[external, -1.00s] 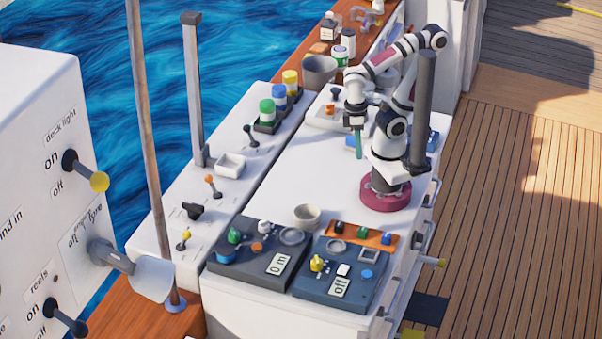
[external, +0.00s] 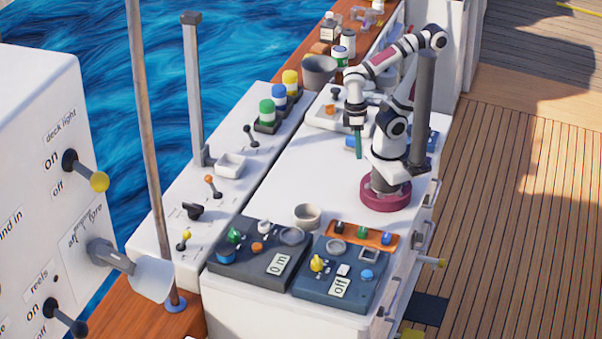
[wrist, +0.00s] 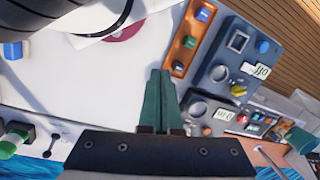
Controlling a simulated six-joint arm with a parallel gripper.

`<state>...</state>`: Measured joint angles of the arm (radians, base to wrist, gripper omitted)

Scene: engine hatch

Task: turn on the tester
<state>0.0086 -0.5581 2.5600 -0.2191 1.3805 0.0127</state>
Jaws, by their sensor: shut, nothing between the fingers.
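A dark panel (external: 322,281) with a display reading "off" (external: 339,287) stands at the front right of the white top; I take it to be the tester. It carries a yellow knob (external: 317,263), a white switch (external: 343,269) and a blue button (external: 367,275). In the wrist view the panel (wrist: 222,75) is at upper right, with its yellow knob (wrist: 238,90) and blue button (wrist: 263,47). My gripper (external: 358,156) has teal fingers, shut and empty, pointing down above the white top, well behind the panel. The fingertips (wrist: 160,72) show together in the wrist view.
A second dark panel (external: 243,268) reading "0 m" stands left of it. The white top between my gripper and the panels is mostly clear.

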